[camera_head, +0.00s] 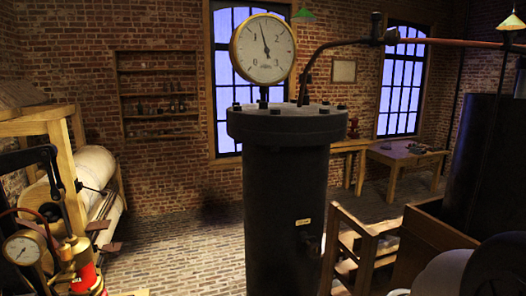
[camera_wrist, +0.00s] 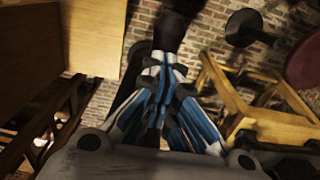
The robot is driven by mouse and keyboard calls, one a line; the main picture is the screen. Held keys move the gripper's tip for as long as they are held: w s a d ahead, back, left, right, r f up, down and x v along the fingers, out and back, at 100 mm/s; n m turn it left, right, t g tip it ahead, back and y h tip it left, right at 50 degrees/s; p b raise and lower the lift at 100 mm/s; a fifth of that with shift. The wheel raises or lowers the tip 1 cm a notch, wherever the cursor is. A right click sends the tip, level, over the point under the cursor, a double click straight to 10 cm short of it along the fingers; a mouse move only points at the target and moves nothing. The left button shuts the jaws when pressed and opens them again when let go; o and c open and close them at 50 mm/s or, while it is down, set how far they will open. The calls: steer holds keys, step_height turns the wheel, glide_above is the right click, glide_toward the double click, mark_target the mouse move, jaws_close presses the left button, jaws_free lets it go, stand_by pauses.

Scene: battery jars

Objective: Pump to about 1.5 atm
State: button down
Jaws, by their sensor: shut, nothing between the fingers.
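A round white pressure gauge (camera_head: 263,49) with a brass rim stands on the lid of a tall black cylinder (camera_head: 285,190). Its dial is marked 0 to 3. The needle points almost straight up, between 1 and 2, slightly on the 1 side of the middle. My gripper (camera_wrist: 168,45) shows in the wrist view with blue and dark fingers drawn together. It is shut and empty. I cannot make out its fingers in the head view. No pump handle can be clearly identified.
A red vessel with brass fittings (camera_head: 86,278) and a small gauge (camera_head: 22,248) stand at lower left, near a wooden frame with a pale roller (camera_head: 93,170). A pipe (camera_head: 340,44) leaves the cylinder's lid. A wooden table (camera_head: 405,155) is at the back right. Brick floor lies open left of the cylinder.

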step_height(320, 180, down, 11)
steer(key=b, duration=0.8)
step_height(320, 180, up, 15)
steer(key=p, duration=1.2)
steer(key=shift+f, duration=0.1)
step_height(320, 180, up, 4)
steer(key=p, duration=0.3)
steer(key=s+a+f+m+t+b, duration=0.3)
steer(key=s+b, duration=0.7)
steer(key=b, duration=1)
steer(key=a+f+t, duration=0.1)
steer(key=a+f, duration=0.1)
steer(key=a, duration=0.1)
steer(key=shift+a+m+t+b, duration=0.15)
steer(key=shift+m+t+b, duration=0.15)
steer(key=shift+b, duration=0.1)
